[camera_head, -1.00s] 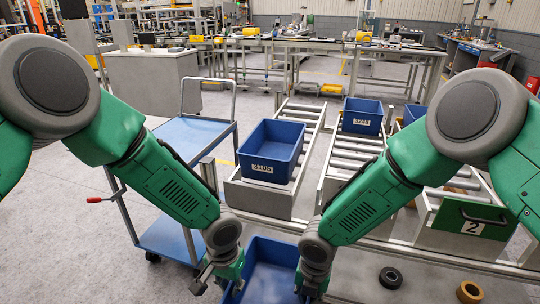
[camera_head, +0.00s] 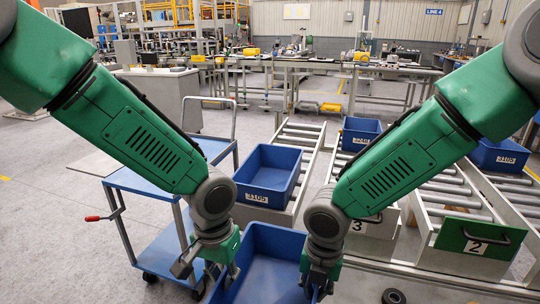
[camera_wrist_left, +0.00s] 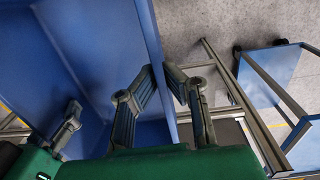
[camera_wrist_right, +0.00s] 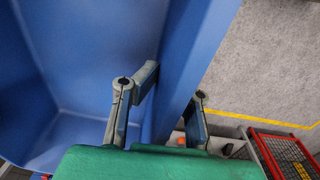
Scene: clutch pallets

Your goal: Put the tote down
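A blue tote (camera_head: 272,236) is at the bottom of the head view, between my two grippers, open side up. Its inside looks empty, and its lower part is cut off by the frame. My left gripper (camera_head: 212,274) holds its left side; in the left wrist view the fingers (camera_wrist_left: 160,78) sit on both faces of the tote wall (camera_wrist_left: 150,35). My right gripper (camera_head: 318,288) holds the right side; in the right wrist view the fingers (camera_wrist_right: 172,82) straddle the wall (camera_wrist_right: 195,50). What lies under the tote is hidden.
A blue cart (camera_head: 165,250) stands at left, its lower shelf close to my left gripper. Ahead, roller lanes (camera_head: 300,135) carry other blue totes (camera_head: 268,172), (camera_head: 360,132), (camera_head: 500,156). A green panel marked 2 (camera_head: 470,238) fronts a right lane. A dark ring (camera_head: 393,297) lies at bottom right.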

